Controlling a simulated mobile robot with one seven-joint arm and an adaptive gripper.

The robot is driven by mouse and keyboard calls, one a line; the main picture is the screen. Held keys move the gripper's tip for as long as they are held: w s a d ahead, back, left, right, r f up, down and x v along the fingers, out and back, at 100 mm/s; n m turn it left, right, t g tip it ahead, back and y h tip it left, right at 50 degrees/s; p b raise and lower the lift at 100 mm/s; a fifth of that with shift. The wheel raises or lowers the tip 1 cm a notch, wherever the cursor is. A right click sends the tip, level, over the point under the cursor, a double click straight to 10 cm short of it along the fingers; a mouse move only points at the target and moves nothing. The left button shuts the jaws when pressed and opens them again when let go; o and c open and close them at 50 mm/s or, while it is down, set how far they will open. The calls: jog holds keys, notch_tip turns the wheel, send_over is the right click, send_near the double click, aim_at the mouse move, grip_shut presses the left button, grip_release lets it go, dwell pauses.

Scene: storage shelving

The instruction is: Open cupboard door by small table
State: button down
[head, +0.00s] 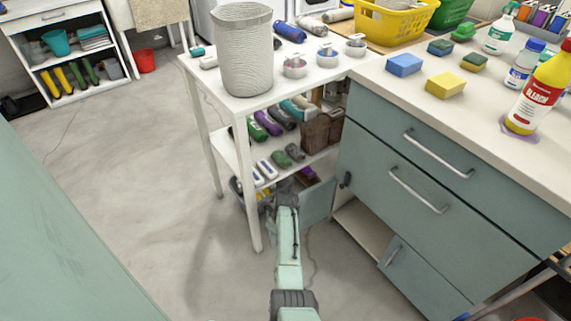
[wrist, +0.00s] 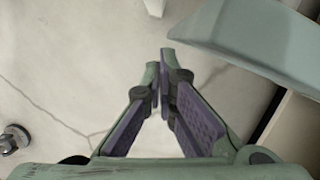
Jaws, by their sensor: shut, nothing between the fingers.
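The grey-green cupboard (head: 440,210) stands at the right in the head view, beside the small white table (head: 190,68). Its low door (head: 320,198) by the table stands swung out toward the table legs, and a pale inside shows behind it. A green panel, apparently this door, also shows at the upper right of the wrist view (wrist: 255,40). My gripper (wrist: 160,65) is shut and empty, low over the floor, left of the panel and apart from it in the picture. In the head view my arm mostly hides the gripper, near the door's left side.
A grey woven bin (head: 244,50) stands on the table, with bottles on its lower shelf. Another low front with a handle (head: 393,255) is right of the opening. A yellow bleach bottle (head: 535,92) stands on the counter. The floor (head: 130,160) at left is clear.

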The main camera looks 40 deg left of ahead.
jog(key=shift+w+a+b, duration=0.25)
jog(key=shift+a+b, duration=0.2)
jog(key=shift+a, duration=0.7)
